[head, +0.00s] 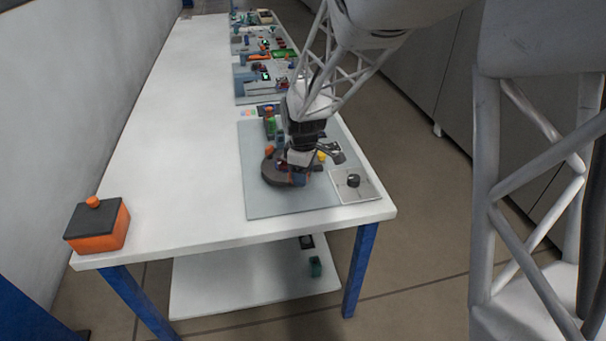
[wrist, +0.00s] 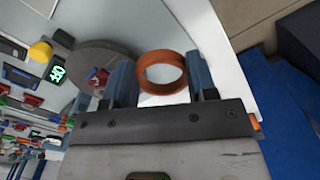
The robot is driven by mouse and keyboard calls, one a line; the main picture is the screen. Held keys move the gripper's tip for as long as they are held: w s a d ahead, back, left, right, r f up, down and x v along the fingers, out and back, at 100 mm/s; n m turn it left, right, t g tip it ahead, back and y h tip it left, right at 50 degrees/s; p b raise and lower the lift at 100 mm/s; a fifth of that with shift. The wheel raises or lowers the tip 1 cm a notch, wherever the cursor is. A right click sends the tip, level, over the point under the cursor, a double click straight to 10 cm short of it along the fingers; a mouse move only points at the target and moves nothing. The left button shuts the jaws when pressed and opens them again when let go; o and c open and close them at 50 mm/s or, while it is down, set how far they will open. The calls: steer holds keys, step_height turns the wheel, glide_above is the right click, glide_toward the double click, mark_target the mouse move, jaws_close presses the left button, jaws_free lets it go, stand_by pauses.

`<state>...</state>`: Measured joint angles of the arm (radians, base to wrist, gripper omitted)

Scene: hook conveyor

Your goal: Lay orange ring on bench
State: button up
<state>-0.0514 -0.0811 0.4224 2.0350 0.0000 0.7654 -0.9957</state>
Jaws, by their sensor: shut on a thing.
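In the wrist view the orange ring (wrist: 182,65) is held between the two blue-grey fingers of my gripper (wrist: 161,78), with its hole facing the camera. In the head view my gripper (head: 298,172) is low over the grey mat, by the dark round disc (head: 274,178). The ring cannot be made out clearly there. The white bench (head: 175,130) runs away from the camera, with a wide bare surface left of the mat. I cannot tell how far the ring is above the surface.
A grey mat (head: 270,206) carries the disc and small parts. A white plate with a black knob (head: 353,181) is at its right. An orange box with a dark lid (head: 97,236) stands at the near left corner. More equipment (head: 262,75) lines the far right side.

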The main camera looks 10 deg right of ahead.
steer(key=shift+r, duration=1.1)
steer(key=n, duration=0.2)
glide_above(218, 140)
steer(key=shift+s+f, duration=0.15)
steer(key=shift+f, duration=2.1)
steer(key=shift+f, duration=0.1)
steer(key=shift+f, duration=4.3)
